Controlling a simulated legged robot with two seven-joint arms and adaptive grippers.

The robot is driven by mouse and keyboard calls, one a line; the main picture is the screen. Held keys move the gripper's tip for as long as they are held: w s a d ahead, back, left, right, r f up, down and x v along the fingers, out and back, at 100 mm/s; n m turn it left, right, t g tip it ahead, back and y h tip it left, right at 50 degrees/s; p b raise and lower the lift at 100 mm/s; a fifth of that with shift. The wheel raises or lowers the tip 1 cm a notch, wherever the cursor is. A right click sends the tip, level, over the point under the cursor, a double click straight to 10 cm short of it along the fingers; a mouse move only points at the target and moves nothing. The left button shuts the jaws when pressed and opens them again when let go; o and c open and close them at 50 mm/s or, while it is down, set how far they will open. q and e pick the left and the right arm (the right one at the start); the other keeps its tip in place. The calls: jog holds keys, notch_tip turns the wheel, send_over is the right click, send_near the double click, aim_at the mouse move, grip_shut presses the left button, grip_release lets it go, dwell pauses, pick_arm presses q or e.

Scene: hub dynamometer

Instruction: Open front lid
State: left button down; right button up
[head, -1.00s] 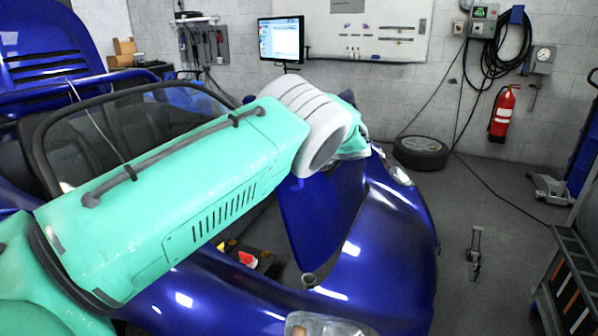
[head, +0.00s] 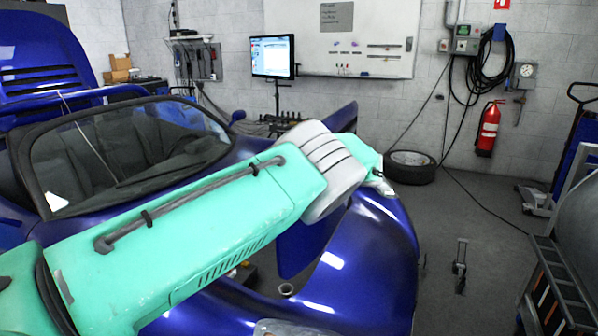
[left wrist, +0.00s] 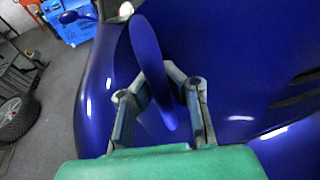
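A blue car fills the left and middle of the head view. Its front lid (head: 301,247) stands raised and steeply tilted, partly hidden behind my green left arm, with its top corner showing above my wrist. In the left wrist view the lid (left wrist: 148,45) is seen nearly edge-on as a narrow blue panel. My left gripper (left wrist: 160,85) has a finger on each side of this panel and appears closed on its edge. My right gripper is in neither current view.
The car's front fender (head: 385,235) curves close below my arm. A tyre (head: 410,167) lies by the back wall, and a fire extinguisher (head: 489,128) hangs there. A stand (head: 460,265) is on the floor to the right. The floor between is clear.

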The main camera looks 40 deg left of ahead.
pick_arm(q)
jog(key=c, duration=1.5)
grip_release()
jog(key=shift+a+f, duration=0.25)
jog(key=shift+a, duration=0.05)
jog(key=shift+c, duration=0.2)
jog(key=v, duration=1.2)
jog(key=shift+w, duration=0.15)
